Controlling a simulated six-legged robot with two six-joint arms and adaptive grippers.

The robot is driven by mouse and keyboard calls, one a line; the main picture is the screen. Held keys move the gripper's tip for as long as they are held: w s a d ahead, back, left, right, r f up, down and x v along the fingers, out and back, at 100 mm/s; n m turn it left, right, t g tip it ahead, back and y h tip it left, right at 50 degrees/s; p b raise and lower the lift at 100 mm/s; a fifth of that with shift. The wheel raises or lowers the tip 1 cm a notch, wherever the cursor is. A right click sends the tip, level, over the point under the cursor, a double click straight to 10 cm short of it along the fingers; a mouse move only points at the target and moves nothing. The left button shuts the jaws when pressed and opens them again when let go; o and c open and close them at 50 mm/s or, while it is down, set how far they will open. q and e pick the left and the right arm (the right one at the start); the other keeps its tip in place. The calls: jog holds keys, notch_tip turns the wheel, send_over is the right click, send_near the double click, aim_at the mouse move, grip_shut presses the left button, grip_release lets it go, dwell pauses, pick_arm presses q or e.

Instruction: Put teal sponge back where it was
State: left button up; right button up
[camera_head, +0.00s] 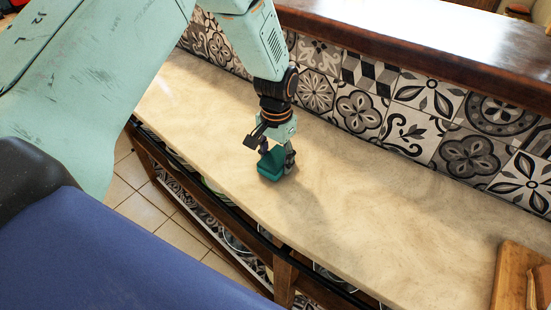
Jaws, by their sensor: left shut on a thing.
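The teal sponge (270,167) is a small block low over the pale stone counter, near its front edge. My left gripper (276,150) reaches down from above and is shut on the sponge, with its fingers hiding part of it. I cannot tell whether the sponge touches the counter. My right gripper is not in view.
The counter (390,220) is clear to the right of the gripper. A wooden board (514,270) lies at the far right. A patterned tile wall (400,110) and a dark wood ledge (420,50) run behind. Open shelving (285,275) is below the front edge.

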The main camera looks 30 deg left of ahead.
pick_arm(q)
jog(key=shift+s+a, duration=0.1)
jog(key=shift+s, duration=0.1)
jog(key=shift+a+f, duration=0.15)
jog(key=shift+f, duration=0.05)
jog(key=o, duration=0.6)
jog(key=shift+f, duration=0.1)
jog(key=o, duration=0.5)
jog(key=shift+w+d, duration=0.15)
jog(key=shift+d, duration=0.05)
jog(key=shift+a, duration=0.15)
